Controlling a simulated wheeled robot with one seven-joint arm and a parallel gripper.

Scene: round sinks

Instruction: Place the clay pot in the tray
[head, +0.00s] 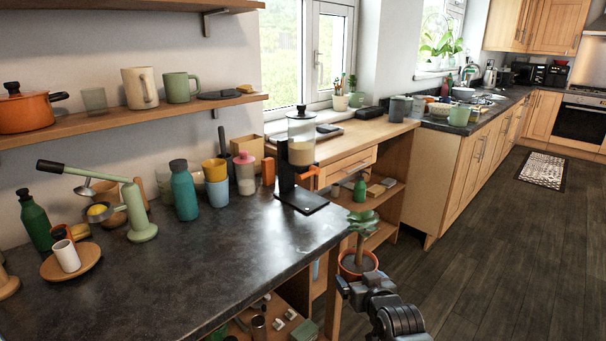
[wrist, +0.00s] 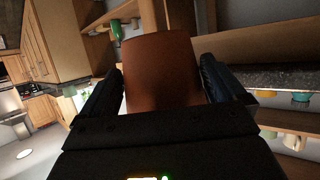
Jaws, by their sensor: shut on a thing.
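The clay pot (head: 352,268) is orange-brown and holds a leafy green plant (head: 364,222). My gripper (head: 357,282) is shut on the pot, in front of the dark counter's right end. In the wrist view the brown pot (wrist: 163,72) fills the space between the two black fingers. I cannot tell for certain which thing is the tray. A round wooden dish (head: 86,265) with a white cup on it stands on the counter at the left. A flat, tray-like piece (head: 322,134) lies on the wooden desk by the window.
The dark counter (head: 200,265) has a clear front area. A coffee grinder (head: 300,155), bottles and cups line its back. A green lever press (head: 137,212) stands at the left. Shelves with small items lie below the counter and desk. The wooden floor (head: 500,250) is open at the right.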

